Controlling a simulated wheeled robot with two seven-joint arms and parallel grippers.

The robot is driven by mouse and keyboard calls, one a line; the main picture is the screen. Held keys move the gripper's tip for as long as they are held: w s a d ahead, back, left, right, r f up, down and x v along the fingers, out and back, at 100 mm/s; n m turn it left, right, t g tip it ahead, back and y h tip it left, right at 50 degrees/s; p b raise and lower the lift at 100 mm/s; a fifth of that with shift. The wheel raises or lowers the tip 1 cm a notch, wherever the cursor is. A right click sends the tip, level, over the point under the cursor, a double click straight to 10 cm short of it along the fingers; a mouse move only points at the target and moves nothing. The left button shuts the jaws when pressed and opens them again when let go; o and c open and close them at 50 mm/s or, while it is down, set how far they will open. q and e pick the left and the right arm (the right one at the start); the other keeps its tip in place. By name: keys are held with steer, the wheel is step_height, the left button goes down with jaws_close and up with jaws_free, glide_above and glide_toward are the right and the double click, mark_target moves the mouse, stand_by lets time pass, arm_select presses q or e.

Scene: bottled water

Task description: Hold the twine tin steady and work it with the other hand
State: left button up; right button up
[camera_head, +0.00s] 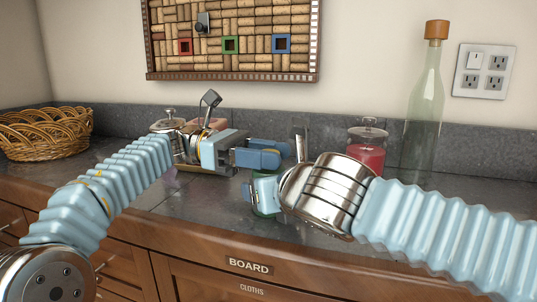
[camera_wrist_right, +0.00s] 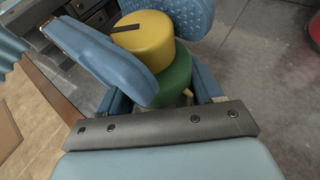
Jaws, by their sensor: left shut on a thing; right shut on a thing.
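The twine tin has a green body (camera_wrist_right: 176,78) and a yellow lid (camera_wrist_right: 150,42), which appears to rest on the body in the right wrist view. A little of the tin's green (camera_head: 268,213) shows in the head view, low behind my right gripper (camera_head: 262,192). My right gripper's blue fingers are on either side of the green body. My left gripper (camera_head: 268,157) reaches in from the left above the tin. Its broad blue fingers flank the yellow lid in the right wrist view. The lid is hidden in the head view.
A red-filled glass jar (camera_head: 367,158) and a tall corked bottle (camera_head: 424,110) stand behind on the right. A wicker basket (camera_head: 45,135) is at the far left. A lidded jar (camera_head: 168,124) is partly hidden behind my left arm. The counter's front edge (camera_head: 215,238) is close.

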arm_select(q)
steer(key=shift+m+g+y, duration=0.9)
steer(key=shift+m+g, duration=0.3)
steer(key=shift+g, duration=0.8)
steer(key=o, duration=0.7)
steer(key=shift+r+t, duration=0.1)
steer(key=shift+t, duration=0.3)
